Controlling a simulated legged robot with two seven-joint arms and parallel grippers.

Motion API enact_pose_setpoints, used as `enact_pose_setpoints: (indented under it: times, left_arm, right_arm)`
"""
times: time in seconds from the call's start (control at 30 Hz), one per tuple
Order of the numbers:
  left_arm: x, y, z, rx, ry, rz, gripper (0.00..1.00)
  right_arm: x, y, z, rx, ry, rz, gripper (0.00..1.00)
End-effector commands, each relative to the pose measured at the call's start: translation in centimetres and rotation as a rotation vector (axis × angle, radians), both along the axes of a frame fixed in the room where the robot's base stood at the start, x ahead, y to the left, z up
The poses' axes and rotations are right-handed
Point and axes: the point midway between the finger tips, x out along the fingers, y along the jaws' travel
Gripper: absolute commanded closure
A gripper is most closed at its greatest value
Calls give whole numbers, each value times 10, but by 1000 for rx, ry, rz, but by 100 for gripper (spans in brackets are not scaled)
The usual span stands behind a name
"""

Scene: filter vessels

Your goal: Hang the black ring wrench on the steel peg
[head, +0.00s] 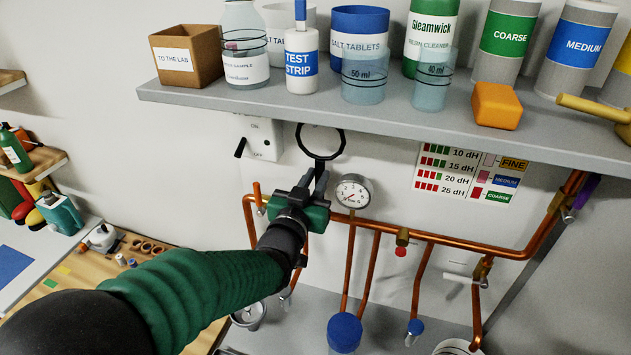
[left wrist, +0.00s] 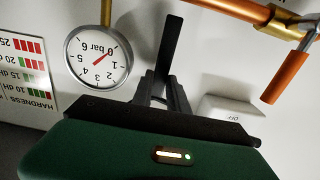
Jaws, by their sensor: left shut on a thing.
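The black ring wrench (head: 321,156) is in my left gripper (head: 315,182), which is shut on its handle. Its open ring points up, just below the front edge of the shelf and in front of the white wall. In the left wrist view the wrench's dark handle (left wrist: 170,48) stands up between the fingers (left wrist: 163,92); the ring is not seen there. I cannot make out the steel peg for sure in either view. My right gripper is not in view.
The grey shelf (head: 400,125) with bottles and beakers overhangs the wrench. A white switch box (head: 262,140) is left of the ring. A pressure gauge (head: 354,194) and copper pipes (head: 430,236) are right of and below the gripper. A hardness chart (head: 468,172) is farther right.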

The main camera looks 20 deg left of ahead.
Motion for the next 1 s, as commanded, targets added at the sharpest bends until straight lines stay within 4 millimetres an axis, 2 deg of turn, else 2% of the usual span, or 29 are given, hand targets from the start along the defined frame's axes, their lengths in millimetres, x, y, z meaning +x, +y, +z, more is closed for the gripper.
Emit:
enact_pose_setpoints:
  times: [0.4,0.43,0.6,1.0]
  left_arm:
    - [0,0,0,0,-1,0,100]
    - [0,0,0,0,-1,0,77]
    - [0,0,0,0,0,0,55]
    - [2,0,-1,0,0,-1,55]
  right_arm:
    - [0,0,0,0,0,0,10]
    - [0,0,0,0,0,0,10]
    - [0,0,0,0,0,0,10]
    - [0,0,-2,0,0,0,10]
